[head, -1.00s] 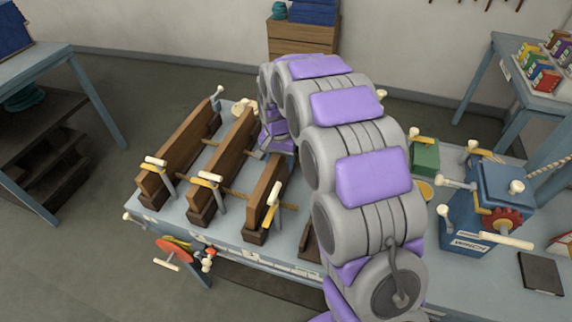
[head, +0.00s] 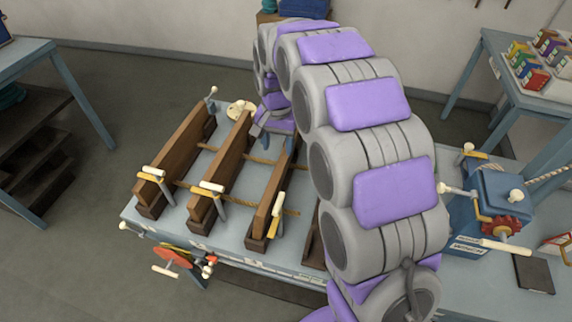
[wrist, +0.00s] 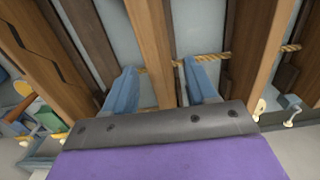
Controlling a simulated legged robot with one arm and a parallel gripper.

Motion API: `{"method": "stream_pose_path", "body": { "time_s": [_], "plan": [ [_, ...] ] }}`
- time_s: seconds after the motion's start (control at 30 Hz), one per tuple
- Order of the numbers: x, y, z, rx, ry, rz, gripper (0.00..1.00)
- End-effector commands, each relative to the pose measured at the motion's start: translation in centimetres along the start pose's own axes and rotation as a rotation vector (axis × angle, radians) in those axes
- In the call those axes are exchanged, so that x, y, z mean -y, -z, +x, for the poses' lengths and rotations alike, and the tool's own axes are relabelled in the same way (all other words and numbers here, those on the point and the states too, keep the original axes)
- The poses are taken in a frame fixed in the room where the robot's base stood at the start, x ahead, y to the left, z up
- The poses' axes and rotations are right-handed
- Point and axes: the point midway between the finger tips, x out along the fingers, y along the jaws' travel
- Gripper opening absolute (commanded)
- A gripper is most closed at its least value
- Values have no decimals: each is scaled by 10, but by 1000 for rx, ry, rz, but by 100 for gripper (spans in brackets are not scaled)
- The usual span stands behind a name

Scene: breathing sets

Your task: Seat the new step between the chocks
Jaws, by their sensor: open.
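Three long wooden boards stand on edge in dark wooden chocks on the bench: a left board (head: 178,148), a middle board (head: 228,160) and a right board (head: 272,195). I cannot tell by look which is the new step. My gripper (head: 268,136) is over the far end of the right board. In the wrist view my gripper (wrist: 160,85) is open, with one blue-grey finger on each side of a board (wrist: 152,40). The fingers look apart from its faces. A rope (wrist: 215,57) crosses behind the fingers. The board's lower edge is hidden.
A blue winch box (head: 490,205) with a red gear is on the right of the bench. My arm hides the bench's middle. A red handwheel (head: 172,258) sticks out in front.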

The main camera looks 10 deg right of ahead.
Motion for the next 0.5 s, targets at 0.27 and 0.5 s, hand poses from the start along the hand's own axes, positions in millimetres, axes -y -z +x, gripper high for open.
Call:
{"method": "stream_pose_path", "body": {
  "time_s": [0.27,0.5],
  "plan": [
    [-1,-5,-9,-4,-2,-5,57],
    [-51,-50,-36,13,-11,-72,57]
  ]
}}
